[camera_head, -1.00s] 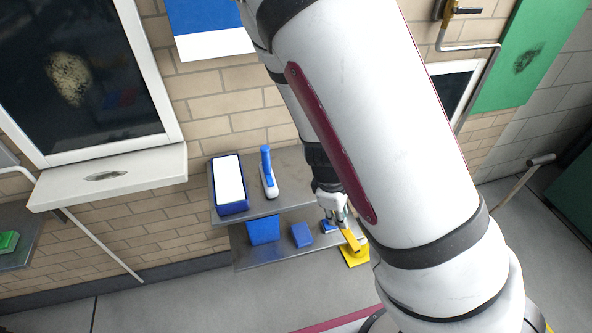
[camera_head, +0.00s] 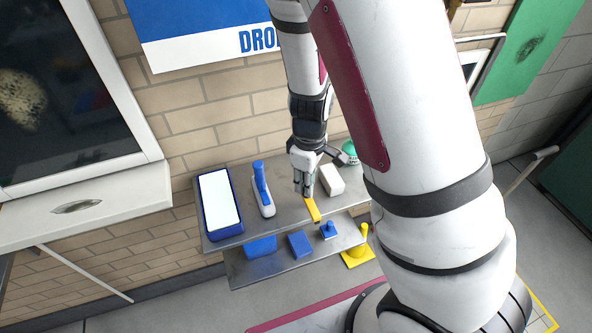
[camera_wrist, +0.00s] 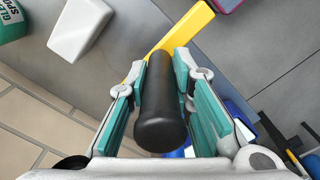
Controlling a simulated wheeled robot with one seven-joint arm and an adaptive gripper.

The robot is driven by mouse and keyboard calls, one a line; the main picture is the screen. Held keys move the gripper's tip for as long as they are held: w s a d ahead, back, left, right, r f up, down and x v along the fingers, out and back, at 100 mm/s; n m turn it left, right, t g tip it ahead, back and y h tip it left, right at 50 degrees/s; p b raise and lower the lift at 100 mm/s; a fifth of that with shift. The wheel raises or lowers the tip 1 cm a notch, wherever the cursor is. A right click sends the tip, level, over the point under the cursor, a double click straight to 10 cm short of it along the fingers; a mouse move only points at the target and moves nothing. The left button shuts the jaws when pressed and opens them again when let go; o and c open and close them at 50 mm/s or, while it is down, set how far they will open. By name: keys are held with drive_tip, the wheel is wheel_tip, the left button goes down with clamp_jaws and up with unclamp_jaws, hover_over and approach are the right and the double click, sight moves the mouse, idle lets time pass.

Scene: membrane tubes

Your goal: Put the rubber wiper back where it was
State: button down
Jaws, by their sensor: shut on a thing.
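My gripper (camera_head: 304,192) is shut on the black handle (camera_wrist: 160,112) of the rubber wiper, which fills the middle of the wrist view between the green-padded fingers. The wiper's yellow part (camera_head: 313,210) sticks out past the fingers over the front of the upper grey shelf (camera_head: 285,218); it also shows in the wrist view (camera_wrist: 183,28). I cannot tell whether the wiper touches the shelf. The fingers hide part of the handle.
On the upper shelf are a blue tray (camera_head: 204,205), a blue-handled brush (camera_head: 262,190), a white block (camera_head: 331,180) and a green-white container (camera_head: 349,151). The lower shelf holds blue boxes (camera_head: 300,244) and a small blue piece (camera_head: 327,231). A yellow knobbed thing (camera_head: 358,250) stands lower right.

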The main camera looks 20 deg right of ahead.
drive_tip(key=w, duration=0.6)
drive_tip(key=shift+w+f, duration=0.35)
drive_tip(key=shift+w+f+p, duration=0.15)
drive_tip(key=shift+w+f, duration=0.1)
drive_tip(key=shift+f, duration=0.65)
drive_tip(key=shift+w+f+p, duration=0.15)
drive_tip(key=shift+w+f, duration=0.05)
drive_tip(key=shift+f, duration=0.7)
drive_tip(key=shift+f, duration=0.1)
drive_tip(key=c, duration=1.4)
unclamp_jaws()
